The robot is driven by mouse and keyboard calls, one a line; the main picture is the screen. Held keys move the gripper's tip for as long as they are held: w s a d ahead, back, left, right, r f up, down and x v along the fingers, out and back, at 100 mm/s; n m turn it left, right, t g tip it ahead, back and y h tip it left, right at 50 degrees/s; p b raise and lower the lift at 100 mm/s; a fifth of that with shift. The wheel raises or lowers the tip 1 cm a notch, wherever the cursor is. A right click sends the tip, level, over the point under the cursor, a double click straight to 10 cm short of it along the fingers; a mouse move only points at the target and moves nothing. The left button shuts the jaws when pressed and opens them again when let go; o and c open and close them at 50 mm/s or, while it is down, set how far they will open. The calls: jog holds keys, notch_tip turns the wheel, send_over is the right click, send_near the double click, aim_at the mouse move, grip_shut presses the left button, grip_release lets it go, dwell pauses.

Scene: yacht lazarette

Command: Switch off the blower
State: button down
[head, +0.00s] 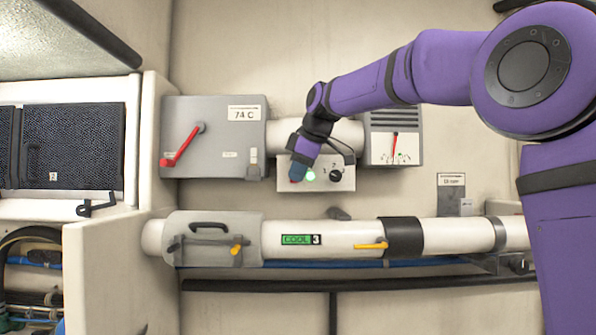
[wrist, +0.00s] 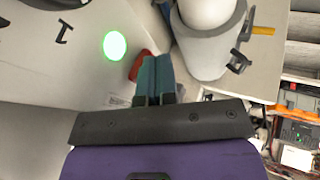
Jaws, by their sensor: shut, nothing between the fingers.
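A pale control box (head: 318,184) on the back wall has a lit green lamp (head: 309,175) and a black knob (head: 337,175) with numbers around it. My gripper (head: 296,174) is shut and empty at the left part of this box, its blue-green fingers pointing down. A red part shows at the fingertips. In the wrist view, the red part (wrist: 140,65) is beside and partly behind the shut fingers (wrist: 155,66); I cannot tell if they touch. The green lamp (wrist: 115,45) glows on the panel to the left.
A grey box (head: 225,112) marked 74 C with a red lever (head: 184,144) is left. A gauge box (head: 394,125) with a red needle is right. Below runs a white pipe (head: 345,240) with a display reading COOL 3 (head: 300,239) and yellow handles (head: 370,245).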

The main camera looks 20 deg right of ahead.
jog(key=shift+w+d+f+t+h, duration=0.15)
jog(key=shift+f+t, duration=0.1)
jog(key=shift+t, duration=0.35)
jog(key=shift+w+f+t+h, duration=0.15)
jog(key=shift+f+t, duration=0.1)
jog(key=shift+t, duration=0.35)
jog(key=shift+s+f, duration=0.1)
